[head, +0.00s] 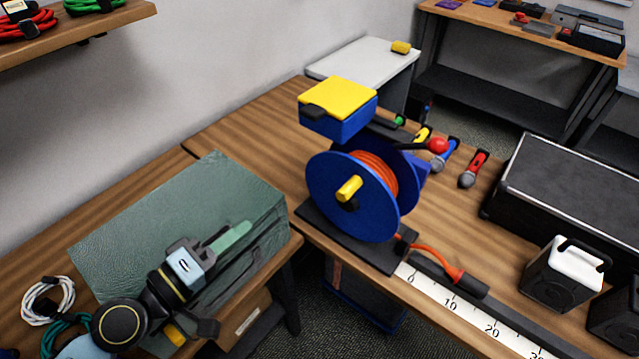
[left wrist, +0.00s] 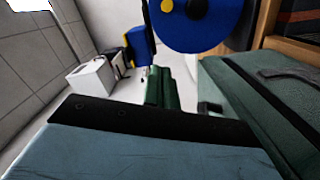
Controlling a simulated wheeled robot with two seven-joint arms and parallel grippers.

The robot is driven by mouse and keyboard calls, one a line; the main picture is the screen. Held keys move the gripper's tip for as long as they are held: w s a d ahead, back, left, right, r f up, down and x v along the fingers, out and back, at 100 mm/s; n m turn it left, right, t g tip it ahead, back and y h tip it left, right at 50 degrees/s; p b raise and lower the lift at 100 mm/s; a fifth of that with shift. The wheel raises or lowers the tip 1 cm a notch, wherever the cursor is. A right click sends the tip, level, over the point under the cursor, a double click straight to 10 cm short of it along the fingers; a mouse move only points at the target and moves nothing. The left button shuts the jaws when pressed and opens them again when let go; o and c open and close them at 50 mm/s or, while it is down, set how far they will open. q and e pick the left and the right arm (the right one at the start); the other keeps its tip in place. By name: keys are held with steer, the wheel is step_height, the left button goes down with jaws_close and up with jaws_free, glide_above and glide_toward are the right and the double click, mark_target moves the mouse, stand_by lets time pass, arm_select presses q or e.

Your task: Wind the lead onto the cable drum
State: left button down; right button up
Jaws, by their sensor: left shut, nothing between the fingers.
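The blue cable drum (head: 335,205) stands upright on a dark base plate on the wooden bench, with a yellow crank handle (head: 349,188) on its near face. Part of the drum also shows in the left wrist view (left wrist: 205,30). Orange lead (head: 374,170) is visible between its flanges. A free length of lead (head: 428,254) runs out low on the right to a plug end at a dark strip beside a white scale. My left gripper (head: 238,232) is shut and empty, over the green case, left of and apart from the drum. Its green fingers show in the left wrist view (left wrist: 158,88). My right gripper is not seen.
A blue box with a yellow lid (head: 338,100) and a red knob (head: 438,145) sit by the drum. A gap separates the tables.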

arm_select(q)
steer(key=s+d+p+x, duration=0.1)
steer(key=p+x, duration=0.1)
steer(key=x, duration=0.6)
steer(key=s+d+f+p+x, duration=0.1)
steer(key=p+x, duration=0.1)
steer(key=x, duration=0.6)
steer(key=shift+d+f, duration=0.3)
steer(key=shift+d, duration=0.1)
steer(key=shift+s, duration=0.15)
